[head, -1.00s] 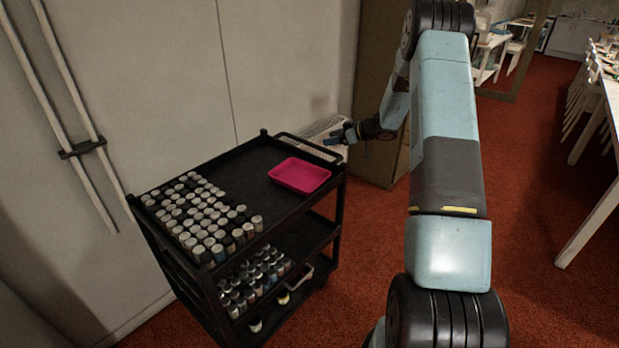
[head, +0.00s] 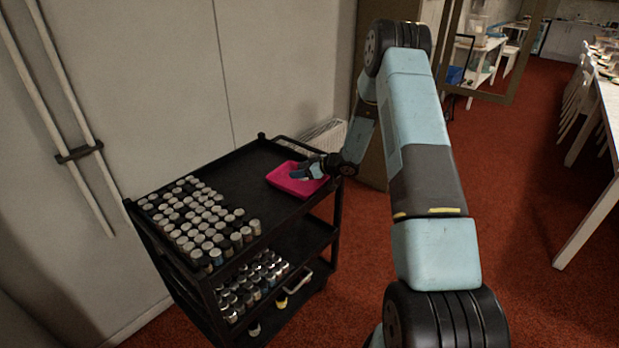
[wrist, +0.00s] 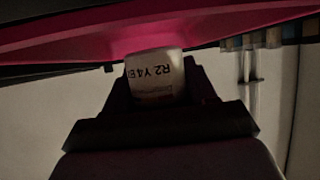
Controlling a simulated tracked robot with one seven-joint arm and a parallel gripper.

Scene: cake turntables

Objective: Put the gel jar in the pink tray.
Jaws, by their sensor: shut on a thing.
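The pink tray (head: 284,186) lies on the top shelf of the black cart, toward its right end. My gripper (head: 300,173) is over the tray in the head view. In the wrist view my gripper (wrist: 155,95) is shut on a pale jar (wrist: 155,68) with dark printed letters, which look upside down. The pink tray (wrist: 85,40) spans the top of the wrist view, right by the jar. I cannot tell whether the jar touches the tray. The jar is too small to make out in the head view.
The black cart (head: 245,168) has several rows of small jars (head: 195,222) at the left of its top shelf. More jars (head: 252,285) stand on a lower shelf. Bare shelf lies between the jars and the tray. A white wall stands behind.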

